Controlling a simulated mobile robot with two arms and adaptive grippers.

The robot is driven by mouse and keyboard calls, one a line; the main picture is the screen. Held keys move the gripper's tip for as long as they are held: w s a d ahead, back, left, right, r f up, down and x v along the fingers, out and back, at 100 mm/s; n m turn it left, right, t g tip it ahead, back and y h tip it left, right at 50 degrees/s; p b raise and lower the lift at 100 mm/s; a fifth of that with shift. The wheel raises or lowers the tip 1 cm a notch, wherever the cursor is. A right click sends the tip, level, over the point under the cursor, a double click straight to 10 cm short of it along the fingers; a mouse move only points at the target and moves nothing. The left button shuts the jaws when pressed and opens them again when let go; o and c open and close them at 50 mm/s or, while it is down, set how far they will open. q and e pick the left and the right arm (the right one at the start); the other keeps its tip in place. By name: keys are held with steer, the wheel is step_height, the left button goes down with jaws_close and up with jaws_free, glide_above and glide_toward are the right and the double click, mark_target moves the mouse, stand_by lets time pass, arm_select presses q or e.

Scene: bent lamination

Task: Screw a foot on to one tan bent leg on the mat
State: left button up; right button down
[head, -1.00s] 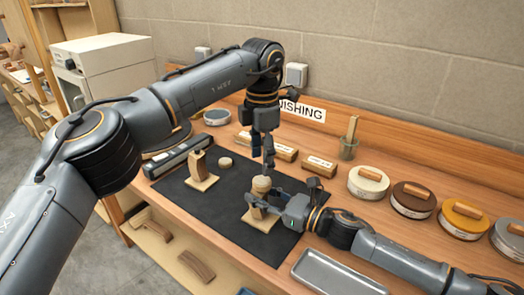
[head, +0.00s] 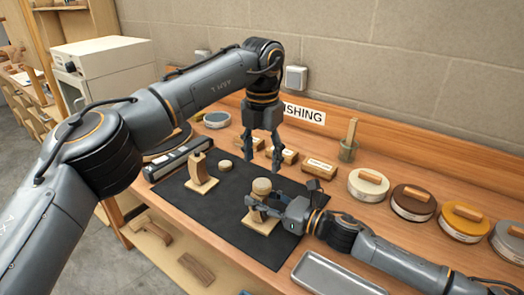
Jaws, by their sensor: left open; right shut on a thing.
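A round tan foot (head: 261,186) sits on top of a tan bent leg (head: 258,201), which stands on a pale square base (head: 262,225) on the black mat (head: 225,210). My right gripper (head: 256,208) is shut on this leg from the right, below the foot, and partly hides it. My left gripper (head: 262,163) is open and empty above the foot, fingers pointing down and apart from it. Another tan bent leg (head: 199,168) stands on its own base farther left on the mat. A loose round foot (head: 225,165) lies on the mat between the legs and farther back.
A long dark case (head: 178,160) lies along the mat's left edge. Small wooden blocks (head: 320,168) and several round tins (head: 413,200) stand behind and right. A grey metal tray (head: 335,275) lies at the front right. The mat's front left is clear.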

mark_target(262, 183)
arm_select(q)
step_height(262, 183, down, 7)
steer(key=shift+r, duration=0.2)
steer(key=shift+c, duration=0.5)
steer(key=c, duration=1.1)
steer(key=o, duration=1.4)
steer(key=shift+c, duration=0.2)
steer(key=shift+r, duration=0.1)
step_height(262, 183, up, 12)
